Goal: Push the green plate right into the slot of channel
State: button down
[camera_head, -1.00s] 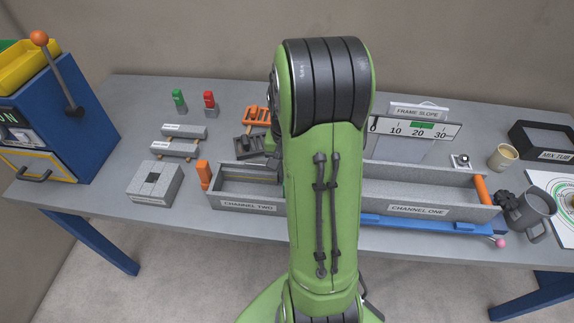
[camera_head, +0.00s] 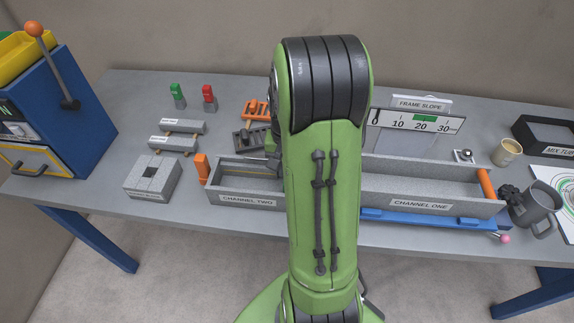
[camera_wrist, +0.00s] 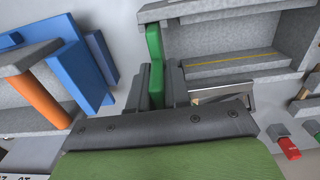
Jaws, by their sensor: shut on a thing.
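The upright green plate (camera_wrist: 155,65) is held between the fingers of my gripper (camera_wrist: 157,88) in the wrist view. Its far end is at the end wall of a grey channel (camera_wrist: 185,9); I cannot tell whether it is seated in a slot there. That channel has a yellow line on its inside. In the head view the grey channel labelled CHANNEL TWO (camera_head: 220,201) is left of my arm and CHANNEL ONE (camera_head: 470,209) is right of it. My arm hides the join between them, the plate and my gripper in that view.
In the wrist view a blue bar (camera_wrist: 80,75) and an orange rod (camera_wrist: 36,98) are left of the fingers. A red block (camera_wrist: 289,146) is at the lower right. In the head view an orange block (camera_head: 202,168) stands by CHANNEL TWO, and a grey mug (camera_head: 541,208) stands at the right.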

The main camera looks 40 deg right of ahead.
jog(key=shift+f+b, duration=0.95)
jog(key=shift+f, duration=0.25)
jog(key=c, duration=1)
grip_release()
notch_tip(320, 180, up, 16)
jog(key=p, duration=0.4)
jog(key=shift+f, duration=0.15)
